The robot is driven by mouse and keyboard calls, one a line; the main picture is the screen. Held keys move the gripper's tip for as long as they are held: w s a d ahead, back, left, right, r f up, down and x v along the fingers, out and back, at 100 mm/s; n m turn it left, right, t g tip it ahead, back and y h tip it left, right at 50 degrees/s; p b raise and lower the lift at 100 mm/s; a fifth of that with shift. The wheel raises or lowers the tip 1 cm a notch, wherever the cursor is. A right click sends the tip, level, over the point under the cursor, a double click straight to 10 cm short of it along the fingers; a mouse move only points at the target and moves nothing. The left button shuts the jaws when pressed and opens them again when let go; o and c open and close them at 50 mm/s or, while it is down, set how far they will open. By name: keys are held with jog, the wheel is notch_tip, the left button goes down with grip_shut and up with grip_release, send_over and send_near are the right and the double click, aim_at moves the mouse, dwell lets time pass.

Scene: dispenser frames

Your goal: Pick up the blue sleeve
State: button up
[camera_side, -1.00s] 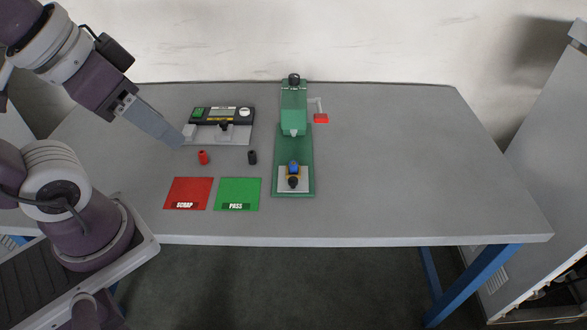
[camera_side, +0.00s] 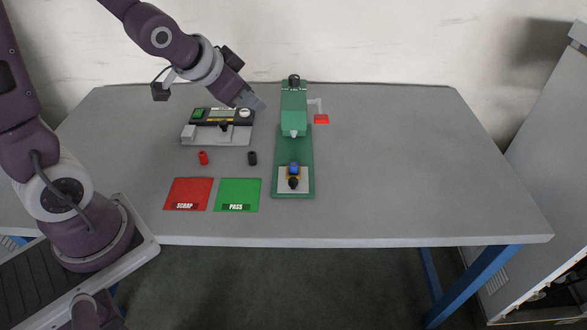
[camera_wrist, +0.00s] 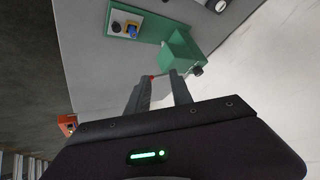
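The blue sleeve (camera_side: 294,168) sits at the front of the green press (camera_side: 293,113), in an orange-yellow holder on a pale plate, with a black knob just in front of it. The sleeve also shows small in the wrist view (camera_wrist: 133,30), near the top. My gripper (camera_side: 260,104) is up behind the measuring device and left of the press head, well apart from the sleeve. In the wrist view the two fingers (camera_wrist: 160,76) stand apart with nothing held between them.
A measuring device (camera_side: 218,138) stands left of the press. A red sleeve (camera_side: 203,158) and a black sleeve (camera_side: 252,158) stand in front of it. Red SCRAP (camera_side: 188,190) and green PASS (camera_side: 238,190) mats lie nearer. A red-handled lever (camera_side: 321,119) is right of the press.

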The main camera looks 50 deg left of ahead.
jog(key=w+a+f+m+t+h, duration=0.1)
jog(key=w+f, duration=0.4)
jog(key=f, duration=0.5)
jog(key=t+h, duration=0.3)
jog(key=t, duration=0.1)
send_near(297, 164)
jog(key=shift+w+f, duration=0.2)
jog(key=shift+w, duration=0.35)
jog(key=shift+s+a+f+n, duration=0.1)
jog(key=shift+s+f+n, duration=0.05)
jog(key=shift+s+n, duration=0.2)
jog(key=x, duration=1.2)
jog(key=shift+a, duration=0.15)
grip_shut()
